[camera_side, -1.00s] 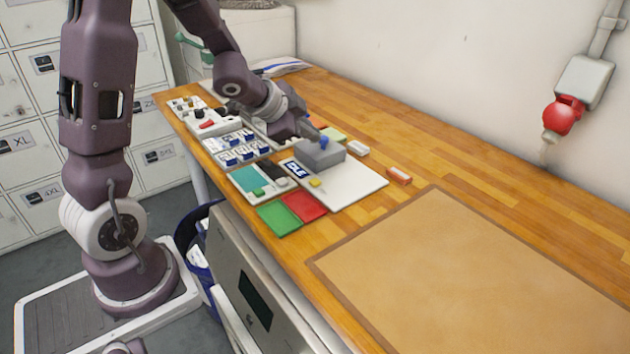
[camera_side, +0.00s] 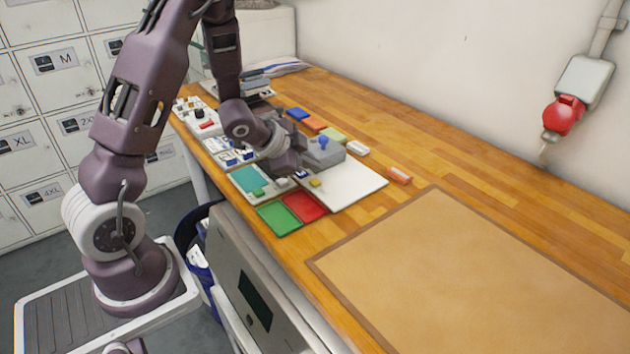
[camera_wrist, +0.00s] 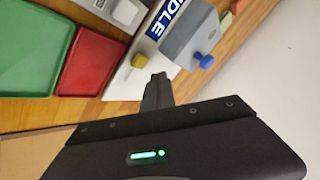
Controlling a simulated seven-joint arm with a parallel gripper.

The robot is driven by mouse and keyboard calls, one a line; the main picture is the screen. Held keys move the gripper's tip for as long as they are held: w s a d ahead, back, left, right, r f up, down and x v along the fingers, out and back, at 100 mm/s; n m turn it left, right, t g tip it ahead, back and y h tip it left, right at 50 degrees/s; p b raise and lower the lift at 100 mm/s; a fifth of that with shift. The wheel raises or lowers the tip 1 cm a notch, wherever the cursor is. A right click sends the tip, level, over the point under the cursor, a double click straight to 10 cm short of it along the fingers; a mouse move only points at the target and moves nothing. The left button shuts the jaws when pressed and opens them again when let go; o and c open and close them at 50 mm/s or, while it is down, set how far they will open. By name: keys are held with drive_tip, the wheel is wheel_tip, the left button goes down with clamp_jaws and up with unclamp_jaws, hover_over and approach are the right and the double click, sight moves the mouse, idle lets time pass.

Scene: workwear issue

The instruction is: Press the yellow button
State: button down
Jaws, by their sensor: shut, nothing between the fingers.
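The yellow button (camera_side: 315,183) is a small block on the white board (camera_side: 352,186), at its near-left part. It also shows in the wrist view (camera_wrist: 139,60), just beyond and left of my fingertips. My gripper (camera_side: 298,171) is shut and empty, its tips close to the button. In the wrist view the closed fingers (camera_wrist: 158,78) point at the white board, with a small gap in the picture between them and the button. I cannot tell how high the tips are. My gripper hides most of the IDLE label in the side view; part of it shows in the wrist view (camera_wrist: 165,18).
A grey box (camera_side: 328,156) with a blue knob (camera_side: 323,142) stands on the board beside my gripper. Red (camera_side: 306,207) and green (camera_side: 278,219) trays lie toward the near edge. A teal-screened device (camera_side: 250,179) is left. The tan mat (camera_side: 480,275) is clear.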

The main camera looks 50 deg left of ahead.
sight(312, 183)
drive_tip(key=shift+f, duration=0.7)
drive_tip(key=shift+f, duration=0.1)
idle(1.5)
drive_tip(key=shift+f, duration=0.3)
drive_tip(key=shift+f, duration=0.5)
idle(0.5)
drive_tip(key=shift+r, duration=0.9)
drive_tip(key=shift+r, duration=2.55)
